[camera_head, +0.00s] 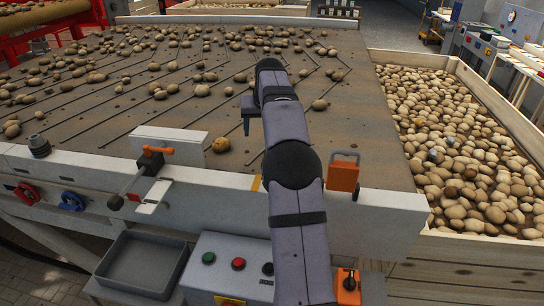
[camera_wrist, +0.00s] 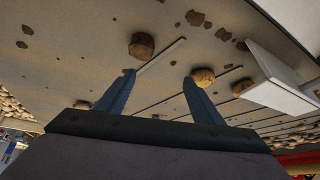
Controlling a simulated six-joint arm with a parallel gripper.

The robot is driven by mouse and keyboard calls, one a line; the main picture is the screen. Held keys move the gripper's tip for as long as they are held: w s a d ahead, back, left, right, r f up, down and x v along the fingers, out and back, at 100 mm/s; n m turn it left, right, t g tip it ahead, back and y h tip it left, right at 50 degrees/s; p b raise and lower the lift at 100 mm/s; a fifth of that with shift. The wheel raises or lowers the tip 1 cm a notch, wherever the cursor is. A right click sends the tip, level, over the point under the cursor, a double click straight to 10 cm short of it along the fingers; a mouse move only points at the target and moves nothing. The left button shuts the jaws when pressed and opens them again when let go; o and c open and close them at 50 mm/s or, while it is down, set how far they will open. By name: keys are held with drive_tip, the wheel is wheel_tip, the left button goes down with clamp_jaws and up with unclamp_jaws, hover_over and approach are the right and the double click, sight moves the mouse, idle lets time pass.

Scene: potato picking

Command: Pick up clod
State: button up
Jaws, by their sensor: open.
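A dark brown, rounded lump (camera_wrist: 141,45), which looks like the clod, lies on the belt in the wrist view, just beyond and between my fingertips. I cannot pick it out in the head view, where my arm may hide it. My gripper (camera_wrist: 159,77) is open and empty, with its two fingers spread and apart from the lump. A yellowish potato (camera_wrist: 203,78) lies by the tip of the right finger. In the head view only part of my gripper (camera_head: 248,118) shows, left of my arm above the belt.
The belt (camera_head: 110,130) carries many scattered potatoes, mostly toward the back. A white plate (camera_head: 168,143) stands at its front edge, with a single potato (camera_head: 221,145) beside it. A wooden crate (camera_head: 490,100) full of potatoes stands on the right. A grey tray (camera_head: 143,265) sits below the front edge.

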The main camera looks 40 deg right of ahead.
drive_tip(key=shift+n+g, duration=0.5)
drive_tip(key=shift+n, duration=0.4)
drive_tip(key=shift+d+f+p, duration=0.7)
drive_tip(key=shift+d+f, duration=0.05)
drive_tip(key=shift+f, duration=1.1)
drive_tip(key=shift+d+f+p, duration=0.75)
drive_tip(key=shift+f, duration=1.15)
drive_tip(key=shift+d+f+p, duration=0.7)
drive_tip(key=shift+d+f, duration=0.05)
drive_tip(key=shift+f, duration=1.1)
drive_tip(key=c, duration=1.2)
